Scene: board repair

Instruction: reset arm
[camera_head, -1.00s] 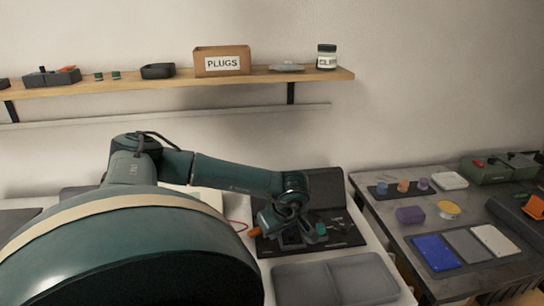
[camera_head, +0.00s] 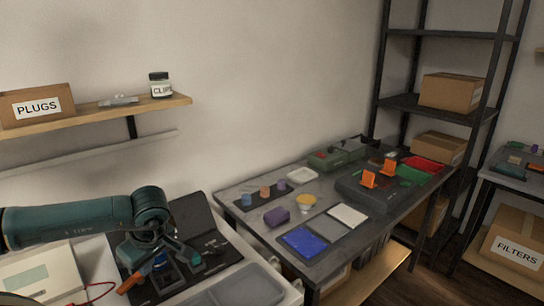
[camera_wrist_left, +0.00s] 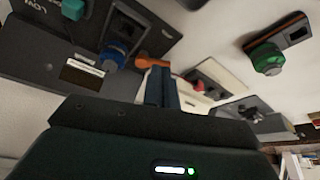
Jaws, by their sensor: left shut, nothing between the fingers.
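My left arm comes in from the left in the head view. Its gripper (camera_head: 160,262) is over the black open case (camera_head: 196,218) on the white table. In the left wrist view the two fingers (camera_wrist_left: 161,88) are together with nothing between them. An orange-handled tool (camera_head: 140,277) lies by the gripper; its orange end (camera_wrist_left: 150,62) shows beside the fingers in the wrist view. A blue part (camera_wrist_left: 112,58) sits on the dark board in the wrist view. My right gripper does not show in any view.
A grey table (camera_head: 237,206) stands to the right with small plugs, a purple block (camera_head: 277,217), a blue pad (camera_head: 303,241) and a dark device with orange clips. A grey tray (camera_head: 246,289) is at the front. A wall shelf (camera_head: 90,115) and a black rack stand behind.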

